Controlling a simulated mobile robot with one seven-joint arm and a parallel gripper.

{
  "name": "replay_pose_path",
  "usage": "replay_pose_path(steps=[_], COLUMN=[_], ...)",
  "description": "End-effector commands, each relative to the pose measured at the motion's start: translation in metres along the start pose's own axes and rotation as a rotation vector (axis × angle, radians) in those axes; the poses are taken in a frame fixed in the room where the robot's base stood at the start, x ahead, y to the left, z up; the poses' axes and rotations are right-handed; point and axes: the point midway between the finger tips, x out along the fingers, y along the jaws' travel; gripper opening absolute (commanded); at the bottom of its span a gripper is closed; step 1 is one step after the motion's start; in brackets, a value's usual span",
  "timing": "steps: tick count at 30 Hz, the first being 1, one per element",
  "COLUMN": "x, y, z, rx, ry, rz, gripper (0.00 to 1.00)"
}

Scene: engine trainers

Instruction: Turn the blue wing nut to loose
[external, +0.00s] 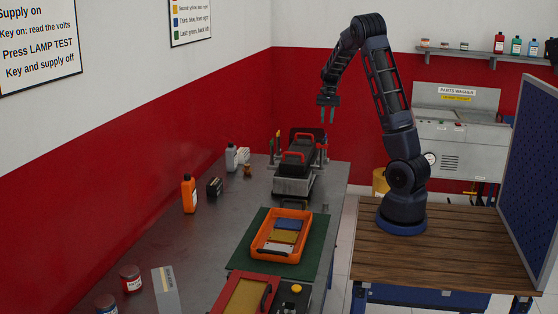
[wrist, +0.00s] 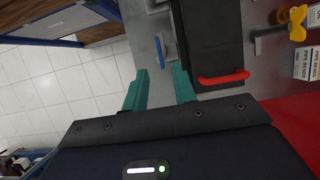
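A blue part (wrist: 167,48), which looks like the blue wing nut, shows in the wrist view on the grey metal beside the dark cover of the engine trainer (wrist: 218,35). I cannot tell which way it is turned. A yellow wing nut (wrist: 298,18) stands on the cover's other side. In the external view the engine trainer (external: 293,186) sits on the bench, with red handles on top; the blue wing nut is too small to make out there. My gripper (external: 328,118) is above the trainer, apart from it. Its teal fingers (wrist: 160,84) are spread, with nothing between them.
A red handle (wrist: 223,78) stands up near my fingers. An orange tray (external: 256,248) with coloured pieces rests on a green mat (external: 316,238). Bottles, including an orange one (external: 189,195), stand at the bench's left. White boxes (wrist: 304,62) stand beyond the yellow wing nut.

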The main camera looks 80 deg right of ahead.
Motion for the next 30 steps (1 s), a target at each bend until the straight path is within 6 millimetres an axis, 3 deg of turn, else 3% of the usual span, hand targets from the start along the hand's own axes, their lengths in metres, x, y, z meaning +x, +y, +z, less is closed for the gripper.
replay_pose_path(steps=[3,9,30], x=[-0.018,-0.033,-0.035], y=[0.0,0.0,-0.001], z=[0.0,0.0,0.004], rx=[0.0,0.001,-0.009], ry=[0.001,0.0,0.002], rz=[-0.001,0.0,-0.001], gripper=[0.27,0.27,0.27])
